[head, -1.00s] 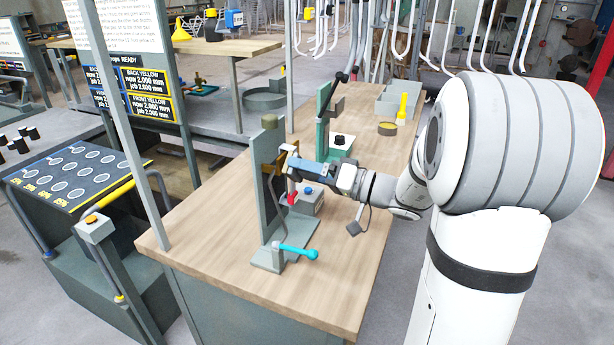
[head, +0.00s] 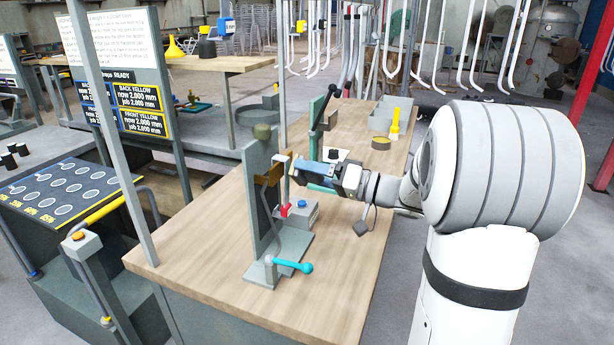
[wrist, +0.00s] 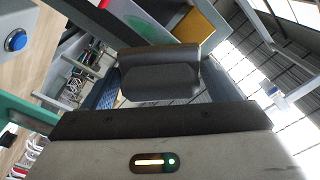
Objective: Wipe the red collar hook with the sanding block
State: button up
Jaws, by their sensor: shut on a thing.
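My gripper (head: 300,170) is beside the upright grey-green stand on the wooden bench, its jaws pointing left at the stand. In the wrist view a dark grey block with rounded edges, which I take as the sanding block (wrist: 160,75), sits between the fingers, and the jaws are shut on it. The red collar hook (head: 285,209) shows as a red piece at the lower end of a thin grey upright in front of the stand, below my gripper. I cannot tell whether the block touches the hook.
The grey-green stand (head: 262,200) carries a brown bracket (head: 270,176) and a teal-handled lever (head: 293,265) at its base. A grey box with a blue button (head: 302,212) is close below my gripper. A second green stand (head: 318,125) is behind. The bench front (head: 310,310) is clear.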

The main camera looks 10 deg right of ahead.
aim_at(322, 177)
jog(key=b+v, duration=0.2)
jog(key=v, duration=0.1)
jog(key=shift+s+d+f, duration=0.15)
jog(key=shift+d+f, duration=0.05)
jog(key=shift+d, duration=0.1)
jog(key=shift+s+d+r+b, duration=0.15)
jog(key=shift+s+d+b, duration=0.2)
jog(key=shift+s+d, duration=0.15)
jog(key=shift+d, duration=0.1)
jog(key=shift+b+v, duration=0.65)
jog(key=shift+v, duration=0.65)
jog(key=shift+d, duration=0.1)
